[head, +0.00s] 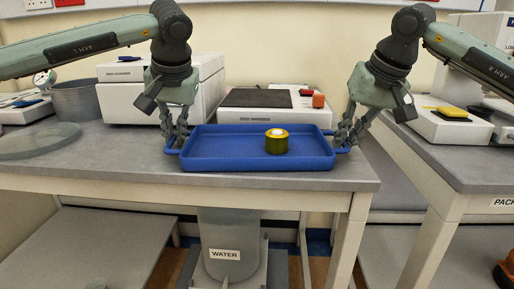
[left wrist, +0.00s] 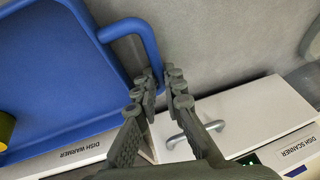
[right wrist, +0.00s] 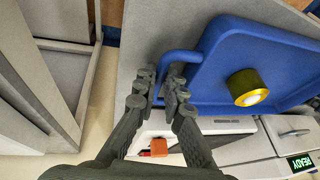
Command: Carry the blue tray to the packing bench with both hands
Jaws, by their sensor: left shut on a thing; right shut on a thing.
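The blue tray (head: 225,150) is at the front edge of the grey bench and looks level; I cannot tell whether it touches the top. A green-yellow round container with a white top (head: 277,141) stands in its right half. My left gripper (head: 173,146) is shut on the tray's left handle; the left wrist view shows the handle (left wrist: 131,27) running into the fingers (left wrist: 163,84). My right gripper (head: 344,142) is shut on the right handle, which also shows in the right wrist view (right wrist: 181,55). The packing bench (head: 460,158) is at the right, its label partly cut off.
A dish warmer (head: 262,98) and a white dish scanner (head: 125,88) stand behind the tray. A metal pot (head: 77,100) and a glass disc (head: 38,140) are at the left. A gap separates the two benches. Devices occupy the packing bench's back.

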